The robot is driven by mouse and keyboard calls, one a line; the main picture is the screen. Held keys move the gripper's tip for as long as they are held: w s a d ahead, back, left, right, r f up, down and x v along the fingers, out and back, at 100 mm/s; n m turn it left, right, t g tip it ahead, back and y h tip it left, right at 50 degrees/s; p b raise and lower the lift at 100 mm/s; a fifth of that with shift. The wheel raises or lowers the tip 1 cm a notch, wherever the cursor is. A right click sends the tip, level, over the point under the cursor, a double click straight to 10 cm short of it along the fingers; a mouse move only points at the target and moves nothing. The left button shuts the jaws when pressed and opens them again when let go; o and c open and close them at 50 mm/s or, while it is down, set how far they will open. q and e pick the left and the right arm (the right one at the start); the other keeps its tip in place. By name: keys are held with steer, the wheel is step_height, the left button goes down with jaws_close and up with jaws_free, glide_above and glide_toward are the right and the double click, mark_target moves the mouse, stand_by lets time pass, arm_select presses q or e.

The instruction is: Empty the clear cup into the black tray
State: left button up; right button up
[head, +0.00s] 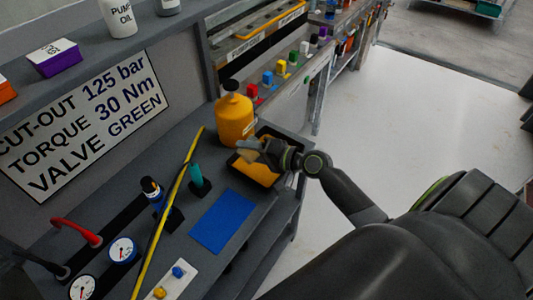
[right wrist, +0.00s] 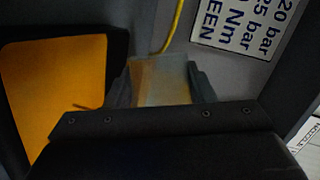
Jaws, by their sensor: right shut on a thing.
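The clear cup (head: 248,151) is between the fingers of my right gripper (head: 262,150), which is shut on it. In the right wrist view the cup (right wrist: 160,80) looks see-through with a faint amber tint; I cannot tell whether that is contents or the orange behind it. The black tray (head: 270,131) is on the bench's far right part, with an orange-yellow inside. The cup appears over or beside the tray, partly hiding it; its exact tilt is unclear. In the right wrist view the tray (right wrist: 117,60) fills the left side. My left gripper is not in view.
A yellow jug (head: 234,118) stands close behind the tray. A blue mat (head: 224,220) lies in front. Open floor (head: 390,130) lies to the right.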

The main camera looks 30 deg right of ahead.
steer(key=shift+w+d+r+m+y+b, duration=0.15)
steer(key=shift+d+r+m+y+b, duration=0.2)
steer(key=shift+d+m+b, duration=0.45)
stand_by(0.5)
steer(key=shift+d+f+m+t+y+b, duration=0.1)
steer(key=shift+f+m+t+y+b, duration=0.35)
steer(key=shift+b, duration=0.95)
steer(key=shift+d+r+m, duration=0.1)
steer(key=shift+r+m, duration=0.1)
steer(key=shift+m, duration=0.05)
